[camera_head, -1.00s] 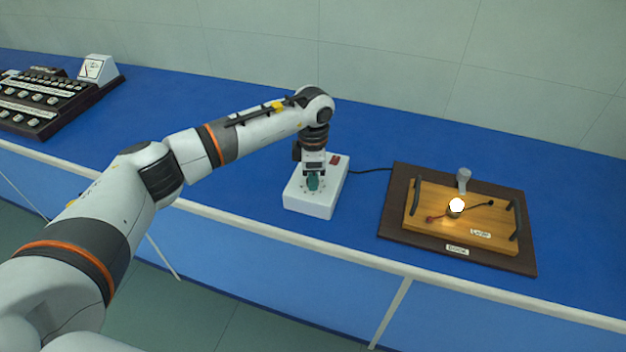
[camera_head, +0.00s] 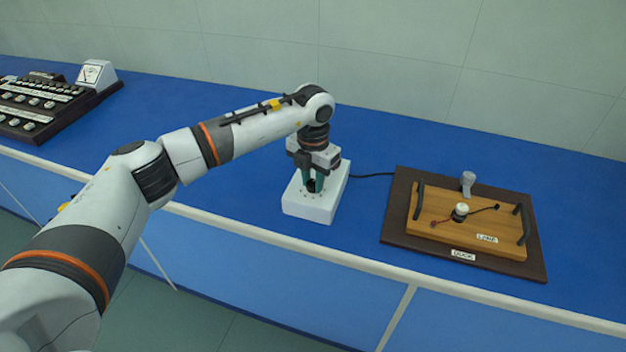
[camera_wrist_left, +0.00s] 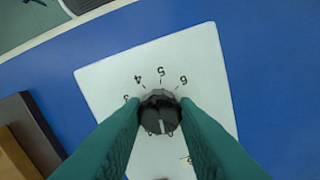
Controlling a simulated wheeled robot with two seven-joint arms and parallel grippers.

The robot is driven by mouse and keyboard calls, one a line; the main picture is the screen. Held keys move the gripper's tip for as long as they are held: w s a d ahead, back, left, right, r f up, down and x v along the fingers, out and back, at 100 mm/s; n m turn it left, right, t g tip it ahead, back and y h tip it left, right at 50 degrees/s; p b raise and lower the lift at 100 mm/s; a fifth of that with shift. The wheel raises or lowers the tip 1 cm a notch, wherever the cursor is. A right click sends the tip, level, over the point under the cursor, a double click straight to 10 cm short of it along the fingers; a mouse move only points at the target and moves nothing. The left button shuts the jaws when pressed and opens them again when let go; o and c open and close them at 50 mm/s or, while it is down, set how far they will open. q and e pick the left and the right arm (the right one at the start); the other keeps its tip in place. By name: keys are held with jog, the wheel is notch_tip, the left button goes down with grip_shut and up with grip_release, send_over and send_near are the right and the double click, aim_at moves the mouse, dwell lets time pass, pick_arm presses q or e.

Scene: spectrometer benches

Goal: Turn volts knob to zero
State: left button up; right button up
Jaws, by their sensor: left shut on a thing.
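The volts knob is a black ridged knob (camera_wrist_left: 160,101) on top of a white box (camera_head: 311,208). My left gripper (camera_head: 312,184) points down over the box. Its two green fingers are shut on the knob, one on each side, as the left wrist view shows (camera_wrist_left: 160,114). The knob's white pointer line faces the bottom of that view, away from the printed 4, 5 and 6. The marks below the knob are partly hidden by the fingers, so the exact reading is unclear. My right gripper is not in view.
A black cable (camera_head: 372,175) runs right from the box to a dark board (camera_head: 395,232) carrying a wooden lamp base (camera_head: 440,228) with an unlit bulb (camera_head: 460,210). A dark control panel (camera_head: 40,105) stands far left. The blue bench (camera_head: 240,150) is clear around the box.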

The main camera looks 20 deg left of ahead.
aim_at(313, 182)
pick_arm(q)
jog(key=shift+n, duration=0.7)
jog(key=o, duration=1)
jog(key=shift+r, duration=0.15)
notch_tip(313, 182, up, 12)
jog(key=b, duration=0.2)
